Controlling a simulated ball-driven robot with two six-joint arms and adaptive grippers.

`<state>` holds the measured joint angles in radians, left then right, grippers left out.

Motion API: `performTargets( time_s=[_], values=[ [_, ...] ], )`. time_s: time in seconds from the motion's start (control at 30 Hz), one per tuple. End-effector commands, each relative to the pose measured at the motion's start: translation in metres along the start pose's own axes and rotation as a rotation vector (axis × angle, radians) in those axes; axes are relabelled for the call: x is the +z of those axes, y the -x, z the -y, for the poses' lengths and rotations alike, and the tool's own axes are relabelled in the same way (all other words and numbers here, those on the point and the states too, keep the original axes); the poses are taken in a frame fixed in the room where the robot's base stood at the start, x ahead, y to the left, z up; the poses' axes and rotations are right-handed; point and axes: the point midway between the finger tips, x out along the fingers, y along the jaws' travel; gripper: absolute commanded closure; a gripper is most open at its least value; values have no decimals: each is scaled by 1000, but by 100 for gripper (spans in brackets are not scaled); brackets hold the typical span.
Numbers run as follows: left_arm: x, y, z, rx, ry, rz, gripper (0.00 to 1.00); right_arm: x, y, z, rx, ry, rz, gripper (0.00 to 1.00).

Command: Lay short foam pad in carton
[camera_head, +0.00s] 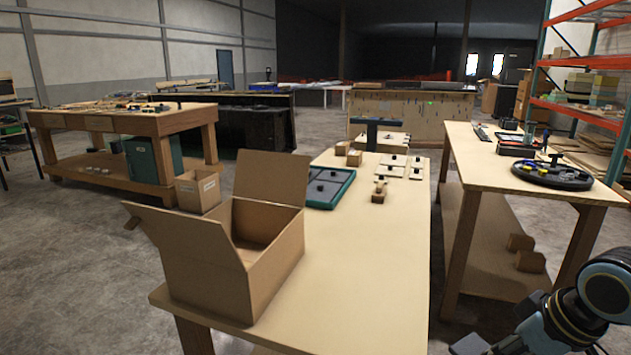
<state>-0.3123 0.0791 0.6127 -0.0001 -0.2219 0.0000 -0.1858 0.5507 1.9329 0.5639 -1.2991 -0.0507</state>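An open cardboard carton (205,270) stands at the near left end of the light wooden table (370,290). Its flaps are spread and the part of its floor that shows is bare. Farther back on the table lies a teal-rimmed tray (348,184) with dark flat pieces in it. To its right lie several small pale flat pieces (392,160) with dark tops. I cannot tell which piece is the short foam pad. My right arm, dark with a teal ring, shows at the bottom right corner, clear of the table; its fingertips are not clearly visible. My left gripper is out of view.
Small brown blocks (378,193) lie near the pale pieces. A smaller box (197,190) shows behind the carton. A second table (500,165) on the right holds a round black tray (552,174). The near right part of the carton's table is clear.

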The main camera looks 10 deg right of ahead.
Motion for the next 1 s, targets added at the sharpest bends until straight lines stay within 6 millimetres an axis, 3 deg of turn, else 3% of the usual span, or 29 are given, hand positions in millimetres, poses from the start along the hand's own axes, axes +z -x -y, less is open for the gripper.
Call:
performTargets(
  time_s=[0.2, 0.53, 1.0],
  values=[
    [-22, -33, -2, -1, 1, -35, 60, 14, -32, 0, -1, 0, 4, 100],
    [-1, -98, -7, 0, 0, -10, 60, 43, -95, 1, -3, -1, 15, 100],
    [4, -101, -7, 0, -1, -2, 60, 44, -98, 1, -3, -1, 16, 100]
  ],
)
